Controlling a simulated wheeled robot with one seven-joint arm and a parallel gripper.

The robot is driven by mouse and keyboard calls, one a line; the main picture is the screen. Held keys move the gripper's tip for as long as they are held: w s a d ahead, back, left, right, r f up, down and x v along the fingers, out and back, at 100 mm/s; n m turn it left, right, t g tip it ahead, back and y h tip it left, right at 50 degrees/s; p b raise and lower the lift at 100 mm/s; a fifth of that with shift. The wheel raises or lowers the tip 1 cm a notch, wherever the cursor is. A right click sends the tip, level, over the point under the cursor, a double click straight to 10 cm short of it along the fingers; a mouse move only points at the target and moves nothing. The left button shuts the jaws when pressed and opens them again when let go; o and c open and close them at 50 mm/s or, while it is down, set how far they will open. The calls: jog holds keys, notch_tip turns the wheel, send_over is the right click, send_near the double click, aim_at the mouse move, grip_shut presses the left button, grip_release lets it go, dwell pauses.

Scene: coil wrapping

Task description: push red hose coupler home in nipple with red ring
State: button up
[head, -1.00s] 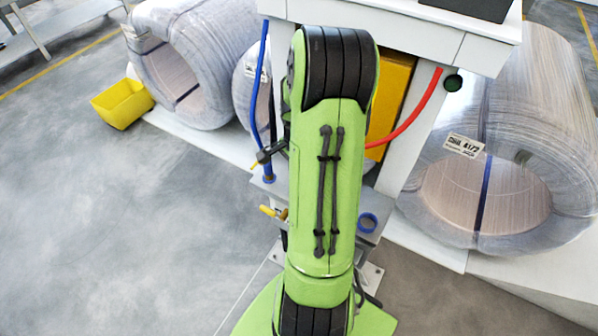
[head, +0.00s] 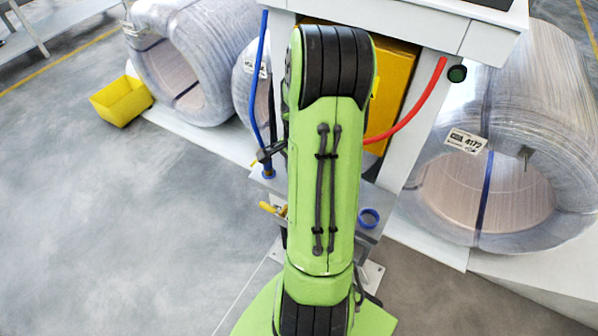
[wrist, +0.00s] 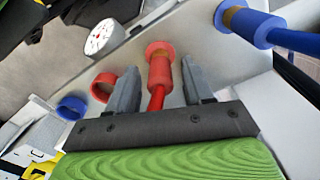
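The red hose coupler (wrist: 161,73) is in the middle of the wrist view, with the red hose (wrist: 156,98) running from its near end. It is lined up with the nipple with the red ring (wrist: 157,47); a little brass shows between ring and coupler. My gripper (wrist: 161,78) has one grey finger on each side of the coupler, with narrow gaps visible, so it looks open around it. In the head view my arm hides the gripper, coupler and nipple; the upper red hose (head: 415,112) curves down behind the arm.
A blue coupler (wrist: 255,27) sits on a brass nipple at the right. A gauge (wrist: 103,37), an empty red ring (wrist: 103,86) and a blue ring (wrist: 71,107) are to the left. Wrapped coils (head: 545,150) and a yellow bin (head: 121,100) flank the machine; floor at left is clear.

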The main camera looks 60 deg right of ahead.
jog(key=shift+o, duration=0.3)
notch_tip(320, 180, up, 16)
jog(key=p, duration=0.3)
jog(key=shift+p, duration=0.4)
jog(key=shift+f, duration=0.1)
